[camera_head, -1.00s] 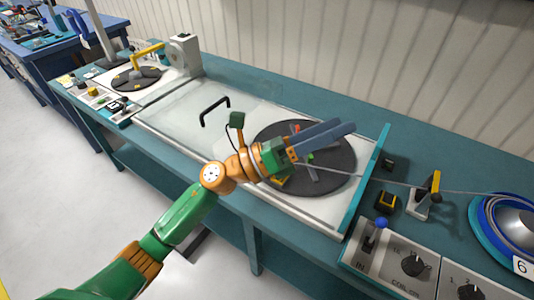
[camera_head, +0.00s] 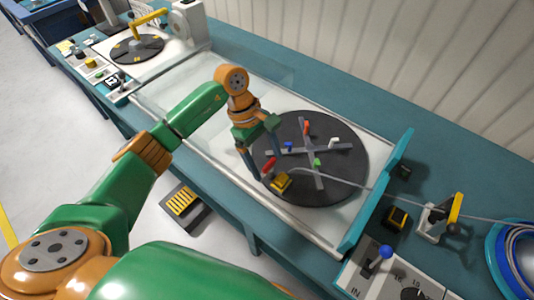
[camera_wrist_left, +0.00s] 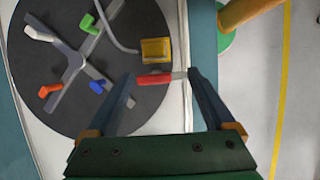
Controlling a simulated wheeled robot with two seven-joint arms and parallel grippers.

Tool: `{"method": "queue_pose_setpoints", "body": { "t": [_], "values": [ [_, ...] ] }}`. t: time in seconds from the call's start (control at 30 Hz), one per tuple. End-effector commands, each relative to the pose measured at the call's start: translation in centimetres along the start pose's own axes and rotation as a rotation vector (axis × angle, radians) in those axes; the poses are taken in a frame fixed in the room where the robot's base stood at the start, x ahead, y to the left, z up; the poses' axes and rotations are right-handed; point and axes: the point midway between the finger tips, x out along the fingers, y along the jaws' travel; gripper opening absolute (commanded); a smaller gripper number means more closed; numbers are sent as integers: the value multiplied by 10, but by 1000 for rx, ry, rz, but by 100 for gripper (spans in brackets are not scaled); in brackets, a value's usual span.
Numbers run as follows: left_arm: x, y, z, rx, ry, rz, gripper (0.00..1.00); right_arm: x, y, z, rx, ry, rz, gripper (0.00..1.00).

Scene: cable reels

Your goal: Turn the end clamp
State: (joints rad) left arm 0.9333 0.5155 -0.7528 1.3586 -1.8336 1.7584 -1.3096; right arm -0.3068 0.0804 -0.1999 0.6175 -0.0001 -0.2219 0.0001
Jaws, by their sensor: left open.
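The end clamp on the dark round turntable (camera_head: 335,185) is a yellow block (camera_head: 281,183) with a red lever (camera_head: 268,164) beside it, at the disc's near left edge. In the left wrist view the yellow block (camera_wrist_left: 155,50) lies just above the red lever (camera_wrist_left: 155,80). My left gripper (camera_head: 263,165) points down over this edge, open. In the left wrist view its fingertips (camera_wrist_left: 160,77) stand on either side of the red lever, with gaps too small to judge for contact. A grey cable (camera_head: 345,181) runs from near the yellow block to the right. My right gripper is out of view.
The disc carries a grey cross with orange (camera_head: 307,128), blue (camera_head: 288,147), green (camera_head: 317,162) and white (camera_head: 334,143) pegs. A yellow-armed cable guide (camera_head: 454,208), a blue-knobbed lever (camera_head: 385,252) and a cable reel (camera_head: 515,255) stand right. A clear cover (camera_head: 230,70) lies behind my arm.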

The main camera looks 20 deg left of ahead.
Motion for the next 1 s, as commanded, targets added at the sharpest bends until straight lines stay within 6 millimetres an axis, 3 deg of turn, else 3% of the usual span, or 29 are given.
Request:
{"method": "queue_pose_setpoints", "body": {
  "t": [0.23,0.27,0.57,1.0],
  "values": [
    [4,0,0,0,0,1,88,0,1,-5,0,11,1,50],
    [4,0,0,0,0,1,82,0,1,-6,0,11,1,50],
    [4,0,0,1,-1,1,2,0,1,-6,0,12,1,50],
    [5,-1,-1,-113,0,49,2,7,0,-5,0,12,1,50]
  ]
}}
